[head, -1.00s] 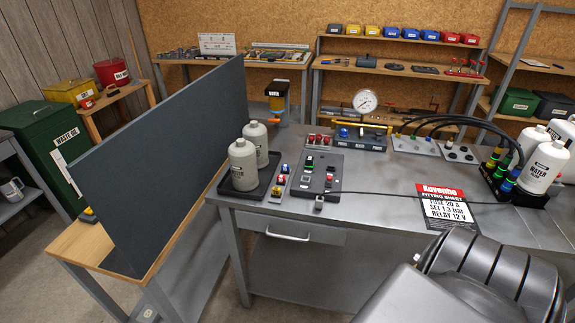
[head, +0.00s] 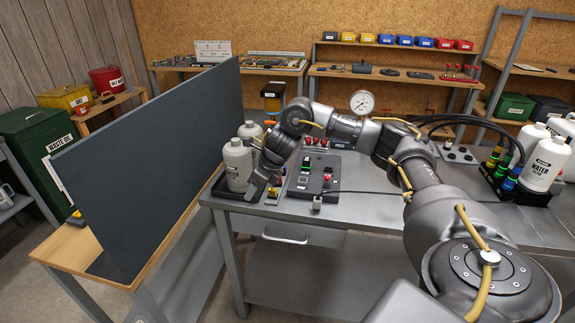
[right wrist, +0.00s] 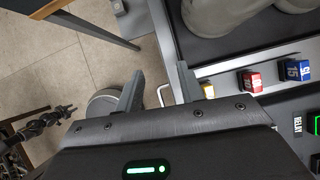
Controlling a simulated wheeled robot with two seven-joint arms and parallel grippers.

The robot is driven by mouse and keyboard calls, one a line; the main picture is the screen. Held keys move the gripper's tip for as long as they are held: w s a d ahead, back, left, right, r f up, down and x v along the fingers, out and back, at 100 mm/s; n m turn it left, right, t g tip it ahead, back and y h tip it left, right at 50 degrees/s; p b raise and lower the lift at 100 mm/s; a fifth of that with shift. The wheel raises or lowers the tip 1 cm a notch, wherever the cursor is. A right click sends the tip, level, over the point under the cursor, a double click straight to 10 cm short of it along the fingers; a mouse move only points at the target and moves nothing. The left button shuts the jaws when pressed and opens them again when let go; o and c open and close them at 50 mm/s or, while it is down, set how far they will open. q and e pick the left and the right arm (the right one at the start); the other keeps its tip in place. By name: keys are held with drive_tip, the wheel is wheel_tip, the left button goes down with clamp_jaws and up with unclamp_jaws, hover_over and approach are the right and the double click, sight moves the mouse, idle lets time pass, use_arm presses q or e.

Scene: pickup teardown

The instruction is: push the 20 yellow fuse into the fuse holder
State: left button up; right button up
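The yellow fuse (right wrist: 207,90) shows in the right wrist view, partly hidden behind a finger. It is at the end of a grey strip, beside a red fuse marked 10 (right wrist: 252,82) and a blue fuse marked 15 (right wrist: 292,70). My right gripper (right wrist: 160,88) is open and empty. Its fingers are left of the yellow fuse in that view, with the fuse outside the gap. In the head view my right gripper (head: 258,190) hangs over the bench's left front and hides part of the strip. I cannot make out the fuse holder for certain; a dark panel (head: 318,172) stands right of the strip.
Two grey bottles (head: 237,165) stand in a black tray left of the gripper. A tall dark board (head: 150,165) rises further left. A gauge (head: 362,103) and black hoses are behind. White water bottles (head: 546,165) stand right. My right arm crosses the bench.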

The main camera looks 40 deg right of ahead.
sight(274, 190)
drive_tip(key=s+d+r+n+g, duration=0.1)
drive_tip(key=s+d+r, duration=0.3)
drive_tip(key=d+r, duration=0.45)
drive_tip(key=shift+h, duration=0.3)
drive_tip(key=x, duration=0.4)
drive_tip(key=d+p+x, duration=0.1)
drive_tip(key=x, duration=0.3)
drive_tip(key=p+x, duration=0.1)
drive_tip(key=x, duration=0.3)
drive_tip(key=shift+d+f, duration=0.25)
drive_tip(key=shift+f, duration=0.15)
clamp_jaws()
